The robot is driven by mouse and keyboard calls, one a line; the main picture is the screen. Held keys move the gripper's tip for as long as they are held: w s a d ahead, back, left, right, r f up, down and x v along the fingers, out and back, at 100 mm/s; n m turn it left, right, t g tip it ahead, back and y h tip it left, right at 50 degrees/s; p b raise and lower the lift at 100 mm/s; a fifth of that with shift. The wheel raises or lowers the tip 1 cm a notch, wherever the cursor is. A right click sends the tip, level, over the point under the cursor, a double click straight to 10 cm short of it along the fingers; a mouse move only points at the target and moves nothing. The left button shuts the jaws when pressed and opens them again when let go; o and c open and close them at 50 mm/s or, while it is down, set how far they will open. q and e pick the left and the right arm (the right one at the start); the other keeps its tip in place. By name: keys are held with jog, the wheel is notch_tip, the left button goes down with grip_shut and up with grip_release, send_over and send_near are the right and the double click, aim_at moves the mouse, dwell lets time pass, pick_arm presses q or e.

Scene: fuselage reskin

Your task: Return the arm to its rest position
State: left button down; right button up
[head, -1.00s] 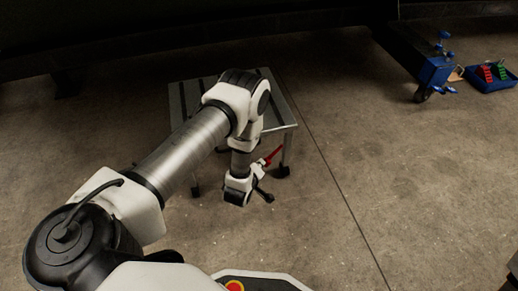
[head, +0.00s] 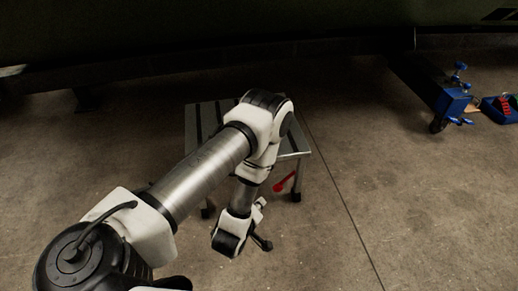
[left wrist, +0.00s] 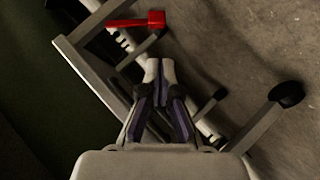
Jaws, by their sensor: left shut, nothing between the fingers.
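My left arm reaches in from the lower left of the head view, its elbow over the grey table and its forearm hanging down. My left gripper (head: 261,203) is small there, low in front of the table. In the left wrist view its fingers (left wrist: 160,70) are together, with nothing between them. The red tool (head: 286,183) is beyond the fingertips, apart from them, by the table's near right leg. It also shows at the top of the left wrist view (left wrist: 140,20). My right gripper is not in view.
The grey table (head: 195,125) stands behind my arm, partly hidden by it. The dark fuselage (head: 200,40) spans the back. A blue stand (head: 449,100) and a blue bin (head: 497,112) with red contents are at the right. The floor between is clear.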

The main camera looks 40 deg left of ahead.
pick_arm(q)
jog(key=shift+s, duration=0.1)
dwell(0.4)
notch_tip(320, 180, up, 9)
jog(key=w+d+p, duration=0.1)
jog(key=d+p, duration=0.1)
jog(key=p, duration=0.5)
jog(key=s+d+f+m+g+h+p, duration=0.1)
jog(key=s+d+f+m+g+h, duration=0.1)
jog(key=s+m+g, duration=0.55)
jog(key=s+d+f+m+g+h, duration=0.1)
jog(key=s+d+m+g, duration=0.3)
jog(key=s, duration=0.7)
notch_tip(320, 180, up, 38)
jog(key=s+a+m+p, duration=0.1)
jog(key=m+p, duration=0.1)
jog(key=p, duration=3.6)
jog(key=shift+a+f, duration=0.15)
jog(key=shift+a, duration=0.1)
